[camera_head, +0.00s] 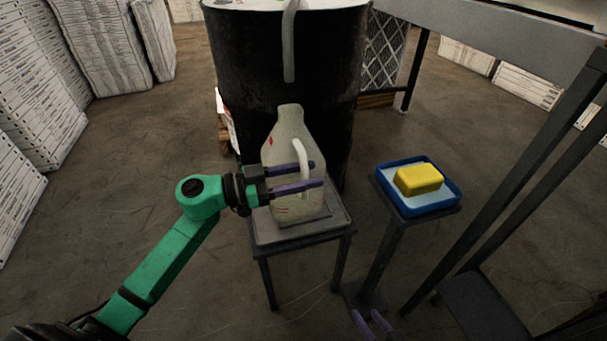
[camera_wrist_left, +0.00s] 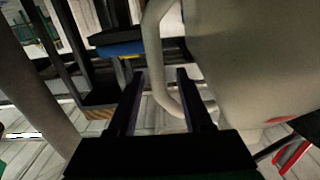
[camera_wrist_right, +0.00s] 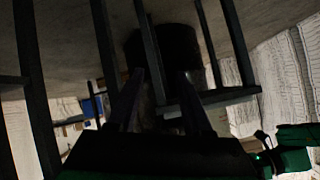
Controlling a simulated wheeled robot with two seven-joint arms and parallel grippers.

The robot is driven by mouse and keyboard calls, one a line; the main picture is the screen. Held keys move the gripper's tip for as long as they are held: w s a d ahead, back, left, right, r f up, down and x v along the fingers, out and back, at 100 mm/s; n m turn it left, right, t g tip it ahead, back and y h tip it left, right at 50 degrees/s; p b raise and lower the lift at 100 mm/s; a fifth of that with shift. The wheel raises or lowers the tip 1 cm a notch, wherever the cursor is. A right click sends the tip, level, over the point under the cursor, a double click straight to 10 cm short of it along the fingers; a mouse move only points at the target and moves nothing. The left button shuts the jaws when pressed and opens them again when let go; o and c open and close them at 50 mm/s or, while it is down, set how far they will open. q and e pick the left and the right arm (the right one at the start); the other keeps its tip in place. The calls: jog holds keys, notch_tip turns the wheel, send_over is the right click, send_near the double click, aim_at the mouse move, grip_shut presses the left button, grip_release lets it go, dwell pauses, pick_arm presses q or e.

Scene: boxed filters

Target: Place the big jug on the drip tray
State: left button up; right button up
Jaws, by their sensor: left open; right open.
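The big jug (camera_head: 288,150), pale grey with a white handle (camera_head: 301,155), stands upright on a small grey stand whose top (camera_head: 265,231) looks like the drip tray. My left gripper (camera_head: 318,174) is open, its purple fingers reaching across the jug's handle side. In the left wrist view the handle (camera_wrist_left: 153,50) hangs in front of and between the open fingers (camera_wrist_left: 160,75), with the jug's body (camera_wrist_left: 255,60) to the right. My right gripper (camera_head: 372,323) is low at the bottom edge, open and empty; its fingers also show in the right wrist view (camera_wrist_right: 160,75).
A large black drum (camera_head: 230,70) with a grey pipe (camera_head: 290,45) stands right behind the jug. A blue tray (camera_head: 437,207) holding a yellow block (camera_head: 418,180) sits on a pedestal to the right. Dark frame posts (camera_head: 520,165) stand further right. Floor at left is clear.

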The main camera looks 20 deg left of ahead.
pick_arm(q)
jog(key=p+v, duration=0.2)
jog(key=v, duration=1)
jog(key=shift+p, duration=0.4)
pick_arm(e)
jog(key=d+g, duration=0.1)
jog(key=d+r+g+h, duration=0.1)
jog(key=d, duration=0.1)
jog(key=s+d+r+g+h, duration=0.1)
jog(key=d, duration=0.1)
jog(key=shift+d+r+n+g, duration=0.1)
jog(key=shift+r+n+g, duration=0.1)
jog(key=shift+n+g, duration=0.1)
